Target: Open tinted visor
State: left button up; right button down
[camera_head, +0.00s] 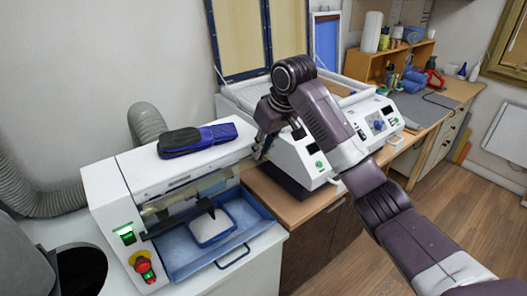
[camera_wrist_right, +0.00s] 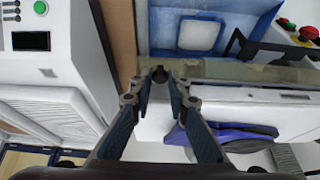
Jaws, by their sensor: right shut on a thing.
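The tinted visor (camera_head: 188,193) is a see-through brownish strip across the front opening of the white machine (camera_head: 120,180). In the right wrist view the visor (camera_wrist_right: 245,70) runs to the right from my fingertips. My right gripper (camera_head: 262,152) is at the visor's right end. In the wrist view the right gripper (camera_wrist_right: 160,78) is shut on a small dark round part at that end of the visor. The visor hangs in front of the opening, above the blue tray (camera_head: 262,222). My left gripper is not in view.
A white pad (camera_head: 211,228) lies in the blue tray. A white press (camera_head: 300,160) stands to the right.

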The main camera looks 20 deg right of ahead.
jog(key=shift+w+a+r+g, duration=0.1)
jog(key=shift+w+r+g, duration=0.1)
jog(key=shift+g, duration=0.4)
jog(key=shift+h, duration=0.3)
jog(key=c, duration=1.9)
grip_release()
jog(key=shift+w, duration=0.15)
jog(key=shift+g, duration=0.3)
jog(key=v, duration=1.2)
jog(key=shift+f, duration=0.1)
